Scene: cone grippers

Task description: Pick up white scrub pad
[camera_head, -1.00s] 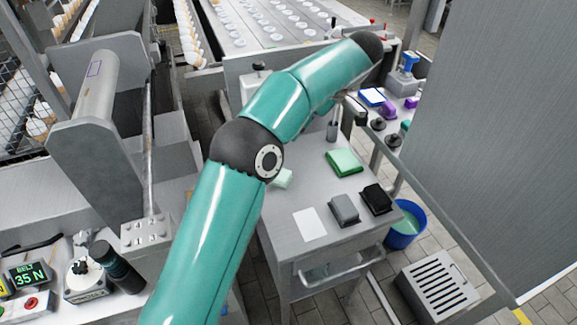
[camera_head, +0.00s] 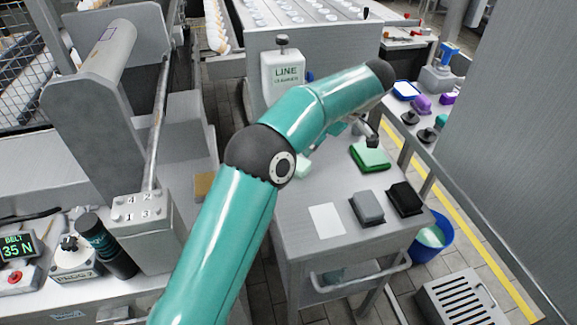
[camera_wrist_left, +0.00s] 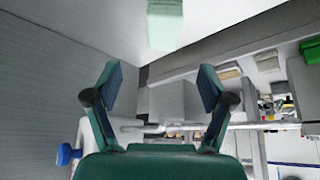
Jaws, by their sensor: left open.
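A flat white square (camera_head: 326,221) lies at the front left of the grey cart top (camera_head: 300,235); I cannot tell whether it is the white scrub pad or a marking. A grey pad (camera_head: 367,207) and a black pad (camera_head: 404,198) lie to its right. A green pad with a paler top (camera_head: 370,157) lies farther back. A pale green-white block (camera_head: 303,168) is partly hidden by my left arm. In the left wrist view, my left gripper (camera_wrist_left: 160,82) is open and empty, with a pale green block (camera_wrist_left: 165,25) beyond its fingers at the top. My right gripper is not in view.
A white bottle labelled LINE (camera_head: 283,75) stands behind the cart. A blue bucket (camera_head: 432,240) and a slatted grey box (camera_head: 458,300) are on the floor at right. A side shelf (camera_head: 402,122) holds purple and dark items. A control box (camera_head: 145,232) is at left.

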